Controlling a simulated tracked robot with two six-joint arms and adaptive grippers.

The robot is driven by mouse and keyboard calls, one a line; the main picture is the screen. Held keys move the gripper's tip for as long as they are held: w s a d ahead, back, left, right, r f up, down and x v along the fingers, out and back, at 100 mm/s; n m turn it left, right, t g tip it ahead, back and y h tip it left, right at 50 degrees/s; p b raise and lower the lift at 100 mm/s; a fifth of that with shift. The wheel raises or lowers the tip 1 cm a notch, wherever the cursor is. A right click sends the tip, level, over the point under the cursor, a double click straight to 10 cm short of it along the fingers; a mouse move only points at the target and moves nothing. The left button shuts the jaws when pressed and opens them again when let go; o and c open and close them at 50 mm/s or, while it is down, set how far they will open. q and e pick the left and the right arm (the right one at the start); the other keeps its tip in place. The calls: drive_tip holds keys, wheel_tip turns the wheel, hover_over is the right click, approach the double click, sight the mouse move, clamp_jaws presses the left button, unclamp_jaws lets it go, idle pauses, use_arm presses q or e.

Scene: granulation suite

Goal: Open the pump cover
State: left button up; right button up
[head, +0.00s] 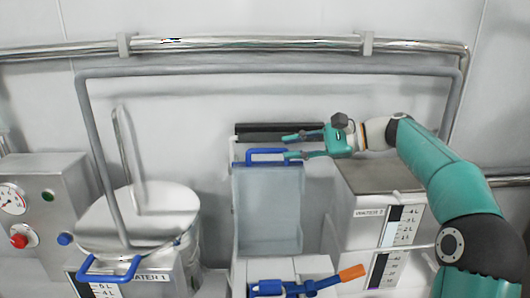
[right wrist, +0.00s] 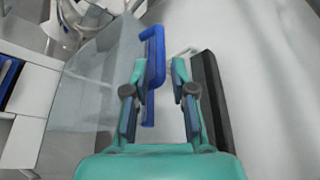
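My right gripper (head: 288,147) comes in from the right at the handle's right end. Its fingers are apart, and the lower finger overlaps the handle's end in the head view. In the right wrist view the blue handle (right wrist: 153,60) lies by the left finger, partly in the gap between the fingertips (right wrist: 160,75); I cannot tell if they touch. The cover (right wrist: 88,85) shows to the left there. My left gripper is not in view.
A dark strip (head: 280,127) runs along the wall behind the cover. The WATER 2 tank (head: 385,180) stands at right under my right arm. The WATER 1 vessel (head: 140,215) is at left. A blue valve lever with orange end (head: 350,273) lies below.

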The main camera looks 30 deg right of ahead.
sight(275, 150)
drive_tip(key=x, duration=0.7)
clamp_jaws()
